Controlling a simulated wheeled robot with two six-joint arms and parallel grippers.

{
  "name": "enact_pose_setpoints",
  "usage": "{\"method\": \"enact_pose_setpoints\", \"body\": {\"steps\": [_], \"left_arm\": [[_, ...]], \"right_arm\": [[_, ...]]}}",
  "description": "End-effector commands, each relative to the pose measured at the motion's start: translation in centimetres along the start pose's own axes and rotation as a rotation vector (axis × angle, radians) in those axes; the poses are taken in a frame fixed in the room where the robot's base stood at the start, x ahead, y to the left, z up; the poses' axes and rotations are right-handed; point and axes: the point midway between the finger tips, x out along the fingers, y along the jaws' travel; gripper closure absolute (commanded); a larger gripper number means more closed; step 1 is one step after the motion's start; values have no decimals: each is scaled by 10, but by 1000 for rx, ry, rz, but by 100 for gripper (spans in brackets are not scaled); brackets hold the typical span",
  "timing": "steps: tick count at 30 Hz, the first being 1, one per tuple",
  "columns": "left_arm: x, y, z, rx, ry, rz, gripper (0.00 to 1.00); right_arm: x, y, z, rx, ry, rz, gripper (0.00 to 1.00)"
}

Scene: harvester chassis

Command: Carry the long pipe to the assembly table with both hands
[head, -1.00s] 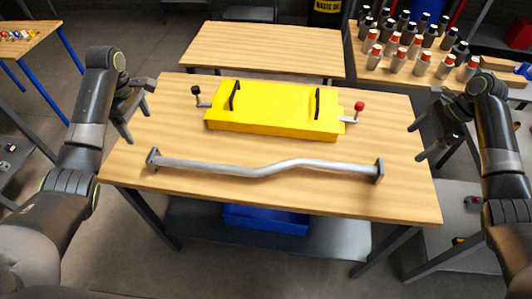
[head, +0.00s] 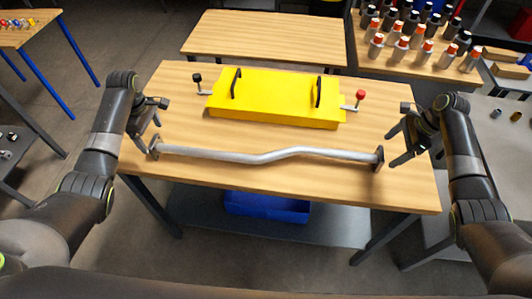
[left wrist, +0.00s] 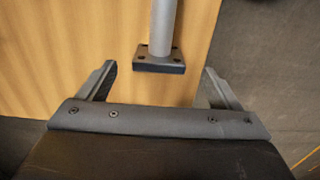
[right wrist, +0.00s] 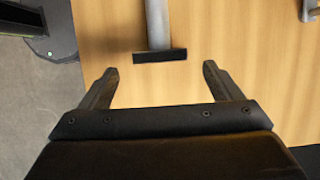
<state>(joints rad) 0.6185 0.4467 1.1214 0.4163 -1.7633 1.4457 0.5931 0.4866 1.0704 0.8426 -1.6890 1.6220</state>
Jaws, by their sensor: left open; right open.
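The long pipe (head: 250,157) is grey metal with a bend in the middle and a square flange at each end. It lies across the front part of a wooden table (head: 400,190). My left gripper (head: 150,138) is open at the pipe's left end. In the left wrist view the flange (left wrist: 160,62) sits between and just beyond the open fingers (left wrist: 160,85). My right gripper (head: 392,150) is open at the right end. In the right wrist view that flange (right wrist: 160,56) lies between and just ahead of the fingertips (right wrist: 158,80). Neither gripper touches the pipe visibly.
A yellow fixture (head: 275,98) with black handles and side clamps sits behind the pipe. Another bare wooden table (head: 265,35) stands behind. Several bottles (head: 400,45) crowd a table at back right. A blue bin (head: 265,206) is on the shelf below.

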Motion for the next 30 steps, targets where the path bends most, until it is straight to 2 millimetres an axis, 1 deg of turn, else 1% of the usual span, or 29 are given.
{"method": "enact_pose_setpoints", "body": {"steps": [1, 6, 12, 17, 25, 26, 30], "left_arm": [[11, -1, 0, 0, -1, -4, 15], [42, -1, 1, 0, -1, -3, 15], [64, 0, 0, 0, -1, -1, 15], [71, 0, 0, 1, 0, 0, 15], [72, 0, 0, 1, 0, 1, 15], [72, 0, 0, 1, 1, 1, 16], [71, 0, 0, 1, 1, 1, 34]], "right_arm": [[12, 1, 1, 1, -3, 4, 15], [43, 1, 1, 2, -2, 4, 15], [64, 0, 1, 1, -2, 1, 15], [71, 0, 0, -1, 0, -1, 15], [72, 0, 0, -1, 0, -1, 15], [72, 0, 0, -1, 0, 0, 16], [72, 0, 0, -1, 0, 0, 34]]}}
